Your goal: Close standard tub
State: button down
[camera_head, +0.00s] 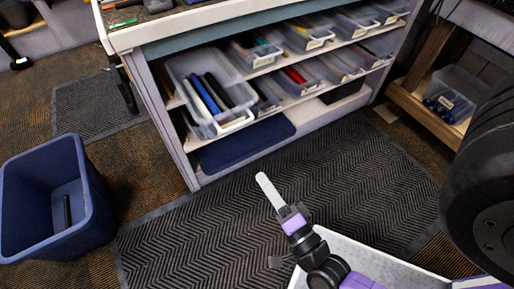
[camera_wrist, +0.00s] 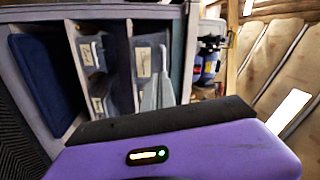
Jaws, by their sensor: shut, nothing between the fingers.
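A clear tub (camera_head: 236,121) with a white handle sticks out from the left end of the middle shelf, farther forward than the tubs beside it. It holds several blue and black grips (camera_head: 207,93). I take it for the standard tub; no readable label shows it. My gripper (camera_head: 262,180) is shut and empty, its pale fingers pointing up and left above the dark mat. It is in front of and below the tub, apart from it. In the wrist view the pale fingers (camera_wrist: 158,92) rise over the purple wrist housing, with the shelf beyond. The protruding tub cannot be made out there.
Several other tubs (camera_head: 316,72) sit back in the shelves of the bench (camera_head: 170,120). A blue bin (camera_head: 38,190) stands at left; a black wheel-like object (camera_head: 485,180) is at right. The floor mat (camera_head: 190,230) is clear.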

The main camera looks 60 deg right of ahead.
aim_at(209, 86)
jog(key=w+d+r+m, duration=0.3)
jog(key=w+d, duration=0.5)
jog(key=w, duration=0.1)
jog(key=shift+w+d+h, duration=0.3)
jog(key=shift+w+h, duration=0.05)
jog(key=shift+h, duration=0.05)
dwell(0.4)
jog(key=f+x, duration=0.1)
jog(key=x, duration=0.6)
jog(key=f+b+x, duration=0.1)
jog(key=f+x, duration=0.1)
jog(key=x, duration=0.5)
jog(key=f+b+x, duration=0.1)
jog(key=x, duration=0.7)
jog(key=shift+w+d+f, duration=0.35)
jog(key=shift+d+f, duration=0.05)
jog(key=shift+w+d+r, duration=0.15)
jog(key=shift+w+d, duration=0.05)
jog(key=shift+w, duration=0.1)
